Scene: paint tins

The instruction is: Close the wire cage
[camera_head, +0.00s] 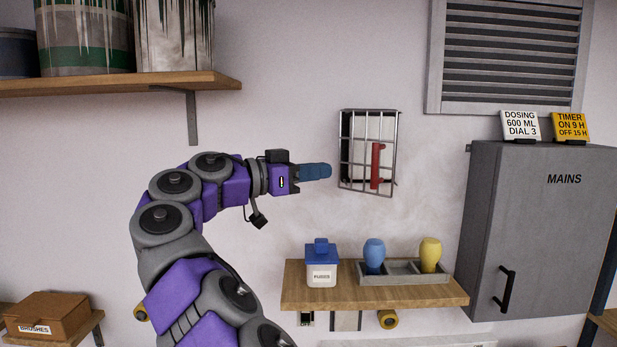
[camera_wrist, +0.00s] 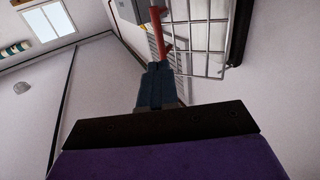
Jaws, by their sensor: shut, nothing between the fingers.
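The wire cage (camera_head: 366,150) is on the wall right of my gripper, a grid of thin grey bars. A red lever (camera_head: 376,166) shows behind its bars. The cage looks tilted against its dark backing, but I cannot tell how far it stands ajar. In the wrist view the cage bars (camera_wrist: 203,20) run along the upper right, with the red lever (camera_wrist: 161,22) beyond the fingertips. My gripper (camera_head: 328,171) points right, its blue fingers shut and empty, close to the cage's left edge. It also shows in the wrist view (camera_wrist: 157,68); contact is unclear.
A grey MAINS cabinet (camera_head: 540,230) stands right. A shelf of paint tins (camera_head: 110,84) is upper left.

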